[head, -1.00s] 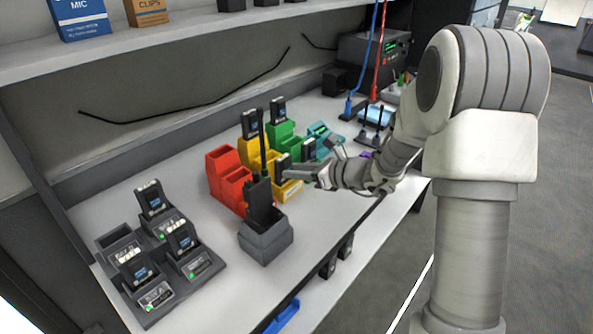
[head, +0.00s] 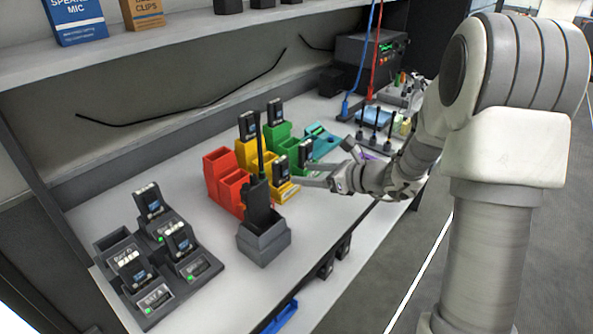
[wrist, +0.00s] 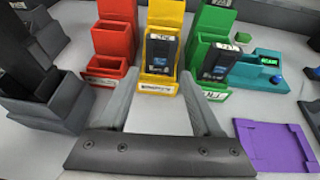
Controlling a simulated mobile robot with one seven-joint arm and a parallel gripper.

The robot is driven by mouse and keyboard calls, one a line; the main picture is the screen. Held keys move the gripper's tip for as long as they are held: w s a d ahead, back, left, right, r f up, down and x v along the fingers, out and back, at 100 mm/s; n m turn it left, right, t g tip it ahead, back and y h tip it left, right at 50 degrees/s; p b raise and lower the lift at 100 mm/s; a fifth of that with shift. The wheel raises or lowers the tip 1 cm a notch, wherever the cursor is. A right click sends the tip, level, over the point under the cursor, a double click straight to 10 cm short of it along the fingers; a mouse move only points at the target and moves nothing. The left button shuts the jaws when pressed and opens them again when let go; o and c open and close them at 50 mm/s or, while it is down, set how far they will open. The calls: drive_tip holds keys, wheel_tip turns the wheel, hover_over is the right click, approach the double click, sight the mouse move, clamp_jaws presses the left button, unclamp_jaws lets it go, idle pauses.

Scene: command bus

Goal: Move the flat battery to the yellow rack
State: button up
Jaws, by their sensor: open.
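The yellow rack (head: 249,155) stands between the red and green racks and also shows in the wrist view (wrist: 158,88). A dark battery (head: 280,170) stands upright in its front compartment, seen closer in the wrist view (wrist: 160,55). Another dark battery (head: 248,126) stands at the yellow rack's back. My gripper (head: 322,166) is open and empty, to the right of the front yellow battery and apart from it. In the wrist view its fingers (wrist: 158,78) point toward that battery, one on each side. I cannot tell which battery is the flat one.
The red rack (head: 225,180) looks empty; the green rack (head: 284,135) holds batteries. A radio (head: 258,200) stands in a grey holder near the front. A charger (head: 148,300) with several batteries and one empty bay is at left. A purple tray (wrist: 270,148) lies at right.

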drive_tip(key=p+v, duration=0.2)
drive_tip(key=v, duration=1)
drive_tip(key=shift+r, duration=0.15)
drive_tip(key=shift+s+d, duration=0.1)
drive_tip(key=s+a+r+n+g+h, duration=0.3)
drive_tip(key=s+n, duration=0.7)
drive_tip(key=s+a+r+n+g+h, duration=0.3)
drive_tip(key=s+a+n+h, duration=0.1)
drive_tip(key=s+n, duration=0.65)
drive_tip(key=s+d+r+n+t+h+p, duration=0.1)
drive_tip(key=d+r+n+p, duration=0.1)
drive_tip(key=r+p, duration=0.4)
drive_tip(key=s+d+r+n+t+h+p, duration=0.1)
drive_tip(key=r+n+p, duration=0.3)
drive_tip(key=r, duration=0.5)
drive_tip(key=d+h+p, duration=0.1)
drive_tip(key=p, duration=0.1)
drive_tip(key=shift+r+p, duration=0.2)
drive_tip(key=shift+p, duration=0.2)
